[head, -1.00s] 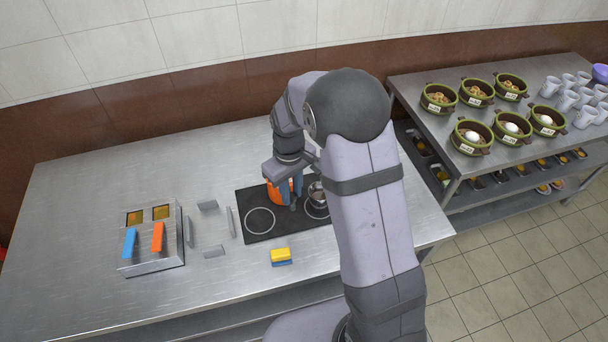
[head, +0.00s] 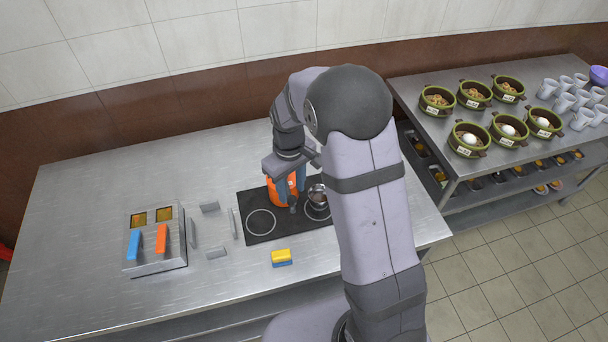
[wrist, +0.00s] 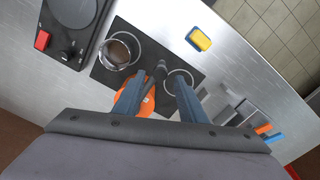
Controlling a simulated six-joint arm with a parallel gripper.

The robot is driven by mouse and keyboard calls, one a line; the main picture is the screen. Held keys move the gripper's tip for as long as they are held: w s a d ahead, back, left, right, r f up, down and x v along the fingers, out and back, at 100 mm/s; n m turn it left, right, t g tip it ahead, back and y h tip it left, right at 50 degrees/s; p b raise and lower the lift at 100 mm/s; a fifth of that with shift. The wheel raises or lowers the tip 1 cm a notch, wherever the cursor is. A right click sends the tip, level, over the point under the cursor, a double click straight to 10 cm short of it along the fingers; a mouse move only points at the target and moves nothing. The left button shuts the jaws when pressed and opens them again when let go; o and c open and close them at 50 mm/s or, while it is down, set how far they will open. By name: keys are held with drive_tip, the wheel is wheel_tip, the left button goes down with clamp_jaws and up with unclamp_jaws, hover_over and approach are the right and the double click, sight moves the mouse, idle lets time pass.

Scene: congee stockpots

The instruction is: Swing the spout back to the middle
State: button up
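An orange body (head: 279,193) stands at the back of the black cooktop; it also shows in the wrist view (wrist: 146,105), partly hidden behind my fingers. A dark grey, narrow part (wrist: 158,74) sticks out from it over the cooktop, between two ring zones. I take this for the spout, but its full shape is hidden. My gripper (wrist: 160,78) is over it, its two blue-grey fingers apart, one on each side of the dark part. I cannot tell whether either finger touches it. In the head view my gripper (head: 297,184) is beside the orange body.
A small pot (head: 317,196) stands on the right ring of the cooktop (head: 262,237); the left ring is bare. A metal unit with blue and orange handles (head: 156,267) stands left. A shelf with bowls (head: 468,138) is right.

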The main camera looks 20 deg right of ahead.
drive_tip(key=shift+r+p, duration=1.4)
drive_tip(key=shift+r, duration=0.55)
drive_tip(key=shift+f+m, duration=0.15)
drive_tip(key=shift+m, duration=0.65)
drive_tip(key=s+d+m+b, duration=0.1)
drive_tip(key=s+b, duration=0.1)
drive_tip(key=s, duration=0.7)
drive_tip(key=s+d+r+m+b, duration=0.1)
drive_tip(key=s+d+m+b, duration=0.1)
drive_tip(key=s, duration=0.8)
drive_tip(key=shift+s, duration=0.3)
drive_tip(key=shift+r, duration=0.2)
